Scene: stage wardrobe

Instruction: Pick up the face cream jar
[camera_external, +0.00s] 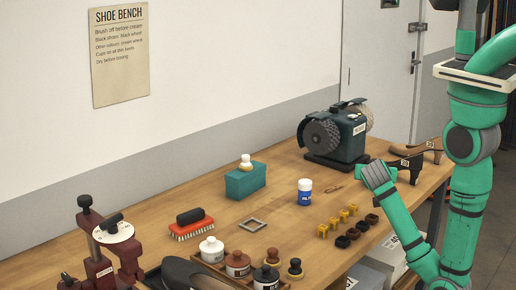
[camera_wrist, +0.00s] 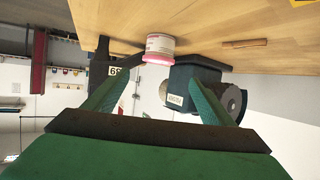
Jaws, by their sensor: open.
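A small white jar with a pink lid, which looks like the face cream jar (camera_wrist: 159,46), stands on the wooden bench in the wrist view, which is upside down. Its label is too small to read. My gripper (camera_wrist: 166,72) is open and empty, its two green fingers apart and pointing towards the jar. The jar lies in line with the gap between the fingers and seems to be a little beyond the tips. In the external view my gripper (camera_external: 377,174) is low over the right part of the bench, and I cannot make out the jar there; the gripper probably hides it.

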